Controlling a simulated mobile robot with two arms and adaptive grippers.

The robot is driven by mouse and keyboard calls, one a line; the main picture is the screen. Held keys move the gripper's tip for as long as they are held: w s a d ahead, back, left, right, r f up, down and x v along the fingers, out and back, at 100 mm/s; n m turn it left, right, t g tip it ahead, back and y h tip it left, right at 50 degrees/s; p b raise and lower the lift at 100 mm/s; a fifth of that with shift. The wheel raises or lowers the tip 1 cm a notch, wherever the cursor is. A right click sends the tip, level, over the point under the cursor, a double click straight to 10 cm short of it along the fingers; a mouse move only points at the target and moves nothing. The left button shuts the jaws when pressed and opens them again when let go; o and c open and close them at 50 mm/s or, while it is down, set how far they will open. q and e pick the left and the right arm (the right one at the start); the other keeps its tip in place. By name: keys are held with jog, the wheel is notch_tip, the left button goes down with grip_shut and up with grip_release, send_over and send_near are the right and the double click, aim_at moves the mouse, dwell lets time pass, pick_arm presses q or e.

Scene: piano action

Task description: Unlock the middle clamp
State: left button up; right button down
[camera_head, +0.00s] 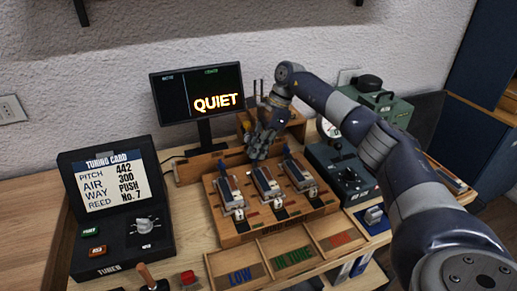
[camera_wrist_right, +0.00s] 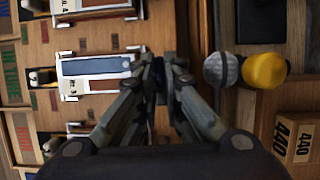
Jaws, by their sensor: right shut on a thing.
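A wooden board (camera_head: 235,236) holds three units in a row, each with a pale and blue-grey body. The middle unit (camera_head: 265,183) lies in front of my right gripper (camera_head: 258,157). In the wrist view that unit (camera_wrist_right: 95,75) is left of the fingertips (camera_wrist_right: 165,65). My right gripper reaches down at the back end of the middle unit, and its fingers are closed together there. It is shut on the middle clamp, which is mostly hidden between the fingers. The left unit (camera_head: 229,195) and the right unit (camera_head: 299,173) stand apart from the gripper. My left gripper is out of view.
A monitor (camera_head: 200,92) reading "QUIET" stands behind the board. A tuning card case (camera_head: 112,205) is at left. Dark control boxes (camera_head: 341,175) are at right, near my arm. A three-part tray (camera_head: 290,255) lies in front. A yellow-and-grey object (camera_wrist_right: 264,72) sits right of the fingers.

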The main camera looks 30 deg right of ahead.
jog(key=shift+s+a+f, duration=0.1)
jog(key=shift+s+f, duration=0.1)
jog(key=shift+f, duration=0.15)
jog(key=c, duration=1.7)
grip_release()
jog(key=shift+w+r, duration=0.1)
jog(key=shift+w, duration=0.05)
jog(key=v, duration=1.2)
